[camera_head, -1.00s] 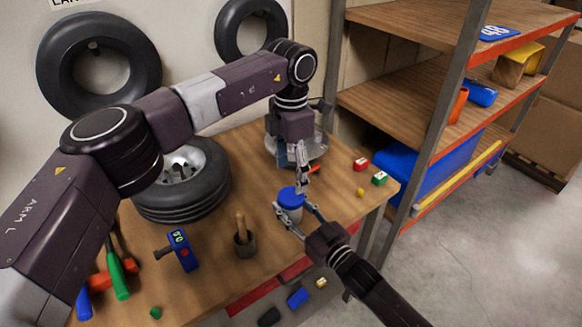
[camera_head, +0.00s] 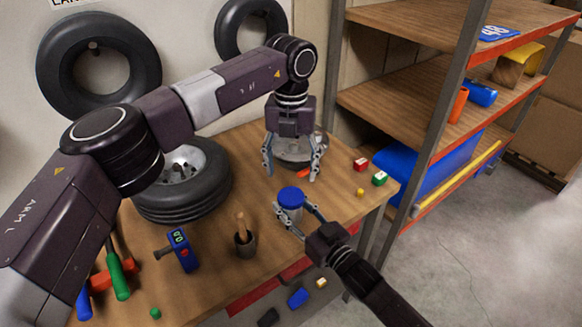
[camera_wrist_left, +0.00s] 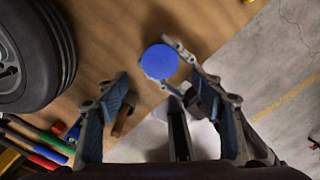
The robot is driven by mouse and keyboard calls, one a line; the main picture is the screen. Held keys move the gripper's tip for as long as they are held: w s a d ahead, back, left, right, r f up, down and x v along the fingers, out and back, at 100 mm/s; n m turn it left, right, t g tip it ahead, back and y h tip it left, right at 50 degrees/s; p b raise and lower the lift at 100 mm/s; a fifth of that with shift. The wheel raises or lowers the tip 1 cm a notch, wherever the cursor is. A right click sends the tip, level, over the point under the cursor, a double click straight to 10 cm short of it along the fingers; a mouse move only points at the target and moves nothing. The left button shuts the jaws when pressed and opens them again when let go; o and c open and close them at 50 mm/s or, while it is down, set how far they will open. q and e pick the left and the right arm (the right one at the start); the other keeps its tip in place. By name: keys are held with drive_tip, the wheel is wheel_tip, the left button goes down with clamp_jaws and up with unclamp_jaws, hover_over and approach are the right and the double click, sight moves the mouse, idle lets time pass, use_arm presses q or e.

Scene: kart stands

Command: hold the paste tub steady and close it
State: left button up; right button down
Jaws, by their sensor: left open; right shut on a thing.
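The paste tub (camera_head: 291,210) is a small pale grey-white tub standing upright near the table's front edge. Its blue lid (camera_head: 291,196) sits on top and looks level; I cannot tell whether it is fully tightened. My right gripper (camera_head: 294,216) is shut around the tub's body from the front right. My left gripper (camera_head: 292,172) is open and empty, pointing down above and behind the tub, apart from the lid. In the left wrist view the blue lid (camera_wrist_left: 160,62) shows beyond the open fingers (camera_wrist_left: 166,100), with a right gripper finger beside it.
A tyre (camera_head: 183,185) lies at the left of the table. A cup with a wooden-handled tool (camera_head: 244,243) and a blue gauge (camera_head: 183,251) stand in front. Small red (camera_head: 361,165) and green (camera_head: 379,178) boxes lie at right. Shelves rise beyond the right edge.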

sight(291, 196)
use_arm(q)
drive_tip(key=shift+f, duration=0.1)
drive_tip(key=shift+f, duration=3.95)
drive_tip(key=shift+c, duration=0.5)
drive_tip(key=c, duration=1.1)
drive_tip(key=m, duration=0.5)
drive_tip(key=shift+m, duration=0.3)
drive_tip(key=m, duration=0.5)
drive_tip(key=shift+m, duration=0.4)
drive_tip(key=o, duration=1.3)
wheel_tip(291, 196, up, 12)
drive_tip(key=shift+r, duration=0.1)
